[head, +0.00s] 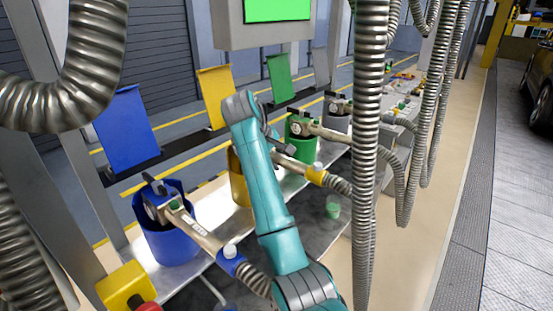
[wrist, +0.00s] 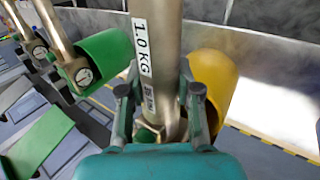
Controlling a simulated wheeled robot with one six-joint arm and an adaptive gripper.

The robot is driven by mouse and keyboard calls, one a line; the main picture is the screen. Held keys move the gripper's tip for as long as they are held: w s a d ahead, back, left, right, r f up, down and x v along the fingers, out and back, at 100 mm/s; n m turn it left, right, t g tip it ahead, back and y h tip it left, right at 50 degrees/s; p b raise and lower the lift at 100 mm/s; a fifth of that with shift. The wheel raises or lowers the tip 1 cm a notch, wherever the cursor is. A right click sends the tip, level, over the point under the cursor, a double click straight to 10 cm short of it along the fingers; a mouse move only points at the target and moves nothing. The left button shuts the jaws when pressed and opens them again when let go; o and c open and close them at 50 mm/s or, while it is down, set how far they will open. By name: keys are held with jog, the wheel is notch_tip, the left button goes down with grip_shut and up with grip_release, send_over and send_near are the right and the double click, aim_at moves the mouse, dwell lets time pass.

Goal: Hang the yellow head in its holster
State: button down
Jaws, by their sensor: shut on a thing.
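My gripper (wrist: 160,98) is shut on the metal tube of the yellow head (wrist: 165,50), with one finger on each side. The tube carries a white "1.0 KG" label. In the head view the yellow head's tube (head: 292,162) ends in a yellow collar on a ribbed hose, and my arm hides its front part. The yellow holster (wrist: 212,82) is just behind and right of the tube in the wrist view; it also shows in the head view (head: 238,180), partly behind my arm. I cannot tell whether the head is inside the holster.
A blue holster (head: 170,245) holding a blue-collared head stands at left. A green holster (head: 303,148) with its head stands beyond the yellow one, and a grey one (head: 337,122) farther back. Ribbed hoses (head: 367,150) hang at right. A screen (head: 277,10) is overhead.

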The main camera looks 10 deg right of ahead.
jog(key=shift+f, duration=1.8)
jog(key=c, duration=0.7)
grip_release()
jog(key=shift+f, duration=0.15)
jog(key=shift+a, duration=0.1)
